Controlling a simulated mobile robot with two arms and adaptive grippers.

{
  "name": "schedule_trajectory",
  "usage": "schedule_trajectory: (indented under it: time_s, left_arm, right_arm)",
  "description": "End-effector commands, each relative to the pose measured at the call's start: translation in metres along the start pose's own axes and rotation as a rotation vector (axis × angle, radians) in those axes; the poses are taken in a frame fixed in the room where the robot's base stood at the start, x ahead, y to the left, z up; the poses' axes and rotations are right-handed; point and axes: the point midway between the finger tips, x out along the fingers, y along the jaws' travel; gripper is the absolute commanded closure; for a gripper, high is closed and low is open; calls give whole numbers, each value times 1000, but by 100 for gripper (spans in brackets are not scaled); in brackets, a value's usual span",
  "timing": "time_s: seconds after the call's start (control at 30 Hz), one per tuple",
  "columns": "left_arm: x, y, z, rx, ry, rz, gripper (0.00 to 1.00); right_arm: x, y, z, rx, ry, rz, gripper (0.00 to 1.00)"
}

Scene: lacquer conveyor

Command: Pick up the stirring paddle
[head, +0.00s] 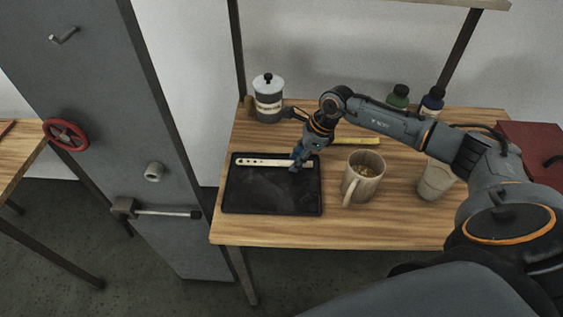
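The stirring paddle (262,162) is a pale, flat wooden strip with several holes. It lies along the back part of a black tray (228,195) on the wooden table. My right gripper (296,166) points down at the paddle's right end and covers part of it. The fingers are small and dark here, so I cannot tell whether they are open or closed around the paddle. My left gripper is not in view.
A wooden mug (361,182) stands right of the tray, with a cup (436,180) further right. A lidded canister (268,98), a yellow strip (357,141) and two bottles (432,100) are behind. A grey panel (105,110) stands left.

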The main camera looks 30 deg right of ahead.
Motion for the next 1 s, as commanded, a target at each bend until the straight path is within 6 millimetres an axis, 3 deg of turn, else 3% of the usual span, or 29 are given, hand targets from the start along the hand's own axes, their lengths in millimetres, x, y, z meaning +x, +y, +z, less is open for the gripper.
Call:
schedule_trajectory:
  time_s: [0.27, 0.43, 0.87, 1.0]
  left_arm:
    - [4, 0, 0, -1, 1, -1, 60]
    - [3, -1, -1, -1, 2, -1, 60]
    - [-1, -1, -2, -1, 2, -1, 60]
    - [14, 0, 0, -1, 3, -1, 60]
  right_arm:
    - [2, 0, -1, 0, 0, 0, 70]
    - [1, 0, -1, 0, 0, 0, 100]
    - [-2, 0, 1, 0, 0, 0, 100]
    - [-11, -1, 4, -4, -1, -5, 100]
